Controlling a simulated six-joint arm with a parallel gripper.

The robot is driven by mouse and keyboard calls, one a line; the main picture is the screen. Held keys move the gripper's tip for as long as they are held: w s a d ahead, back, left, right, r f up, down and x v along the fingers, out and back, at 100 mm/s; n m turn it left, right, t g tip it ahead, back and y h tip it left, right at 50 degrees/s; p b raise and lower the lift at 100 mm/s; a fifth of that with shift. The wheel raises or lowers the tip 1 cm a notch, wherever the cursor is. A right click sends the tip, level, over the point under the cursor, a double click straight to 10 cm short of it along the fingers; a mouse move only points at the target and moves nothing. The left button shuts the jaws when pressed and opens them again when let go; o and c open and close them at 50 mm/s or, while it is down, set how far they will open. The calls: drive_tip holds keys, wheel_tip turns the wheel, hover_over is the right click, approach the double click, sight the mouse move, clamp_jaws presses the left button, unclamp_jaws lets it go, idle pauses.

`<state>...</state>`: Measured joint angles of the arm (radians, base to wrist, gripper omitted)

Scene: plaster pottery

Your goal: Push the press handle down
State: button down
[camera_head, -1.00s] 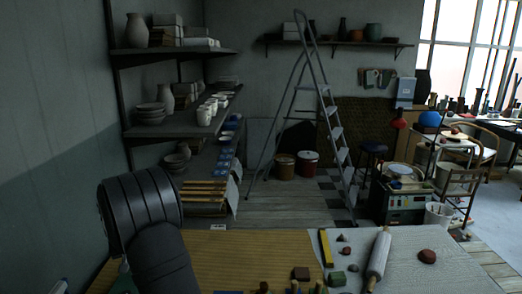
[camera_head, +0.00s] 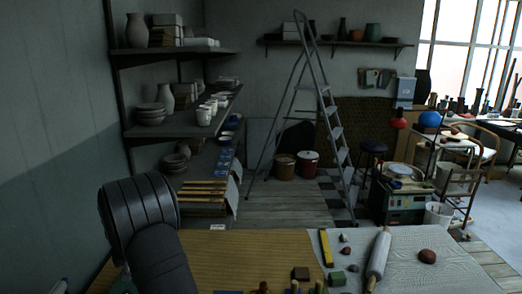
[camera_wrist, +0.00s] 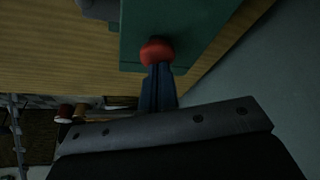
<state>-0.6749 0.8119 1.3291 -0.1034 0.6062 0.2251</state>
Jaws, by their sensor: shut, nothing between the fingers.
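The press handle shows as a round red knob (camera_wrist: 157,51) in the wrist view, in front of the green press body (camera_wrist: 190,25). My gripper (camera_wrist: 158,69) is shut and empty, its dark fingers pointing at the knob. The fingertips meet the knob's lower edge in the picture; I cannot tell whether they touch it. The lever behind the knob is hidden. In the head view only a sliver of green (camera_head: 122,284), likely the press, shows beside my arm at the lower left; the knob and gripper are not visible there.
The wooden worktable (camera_head: 250,255) runs along the bottom of the head view. A rolling pin (camera_head: 378,256), a yellow bar (camera_head: 325,248) and several small blocks lie on it, to the right. A grey wall stands close on the left, and shelves (camera_head: 170,133) rise behind.

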drive_tip(key=shift+s+d+f, duration=0.15)
drive_tip(key=shift+f, duration=0.5)
drive_tip(key=shift+s+d+f, duration=0.1)
drive_tip(key=shift+s+f, duration=0.05)
drive_tip(key=shift+f, duration=0.45)
drive_tip(key=shift+r, duration=0.1)
drive_tip(key=shift+w+a+r, duration=0.15)
drive_tip(key=shift+w+r, duration=0.05)
drive_tip(key=shift+r, duration=0.75)
drive_tip(key=shift+w+a+r, duration=0.1)
drive_tip(key=shift+r, duration=3.45)
drive_tip(key=shift+f, duration=2.35)
